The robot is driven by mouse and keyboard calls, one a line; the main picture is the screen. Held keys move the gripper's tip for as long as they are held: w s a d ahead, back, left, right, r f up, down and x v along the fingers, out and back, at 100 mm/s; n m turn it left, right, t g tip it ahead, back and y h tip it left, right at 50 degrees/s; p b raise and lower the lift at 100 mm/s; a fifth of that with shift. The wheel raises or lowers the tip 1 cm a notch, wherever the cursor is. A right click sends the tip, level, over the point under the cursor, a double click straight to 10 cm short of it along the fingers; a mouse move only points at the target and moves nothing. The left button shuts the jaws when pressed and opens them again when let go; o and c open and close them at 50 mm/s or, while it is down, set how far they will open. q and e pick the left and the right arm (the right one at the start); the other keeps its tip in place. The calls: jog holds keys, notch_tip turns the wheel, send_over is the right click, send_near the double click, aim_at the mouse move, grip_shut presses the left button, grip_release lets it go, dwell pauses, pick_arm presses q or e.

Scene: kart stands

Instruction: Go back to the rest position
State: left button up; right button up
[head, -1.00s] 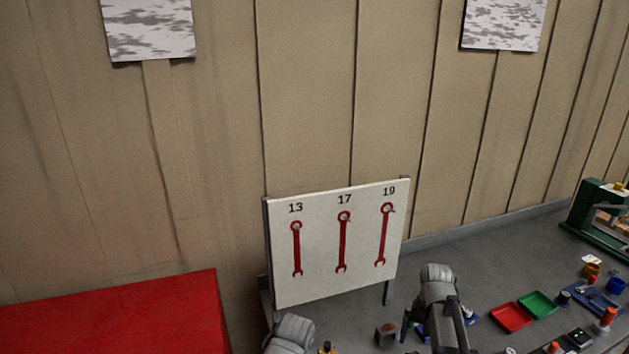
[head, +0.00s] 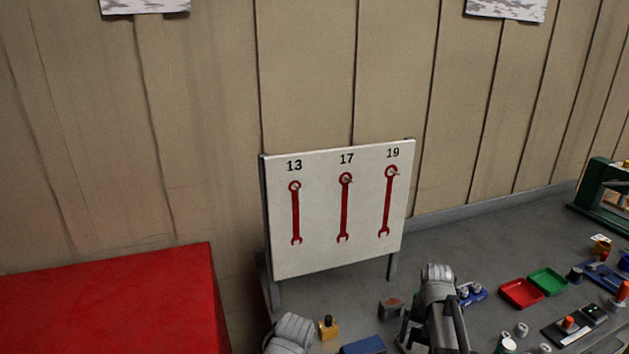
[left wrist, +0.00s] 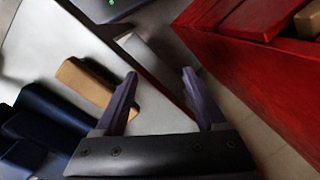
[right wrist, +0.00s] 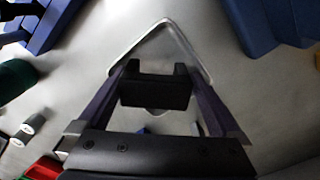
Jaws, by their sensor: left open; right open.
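In the head view my right arm reaches in at the lower middle, with its dark gripper (head: 408,328) beside a small dark block with a brownish top (head: 390,308). In the right wrist view the right gripper (right wrist: 160,70) is open, and a black notched block (right wrist: 155,90) shows between its fingers; I cannot tell whether they touch it. My left arm (head: 290,335) shows at the bottom edge of the head view, its fingers hidden there. In the left wrist view the left gripper (left wrist: 160,74) is open and empty, near a tan block (left wrist: 84,82).
A white board (head: 335,255) with three red wrenches, marked 13, 17 and 19, stands behind the arms. A red box (head: 110,305) is at left; its side fills the right of the left wrist view (left wrist: 250,65). Red (head: 520,293) and green (head: 548,281) trays lie right.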

notch_tip(320, 180, up, 10)
jog(key=p, duration=0.9)
jog(key=shift+r+p, duration=0.25)
jog(key=shift+p, duration=0.15)
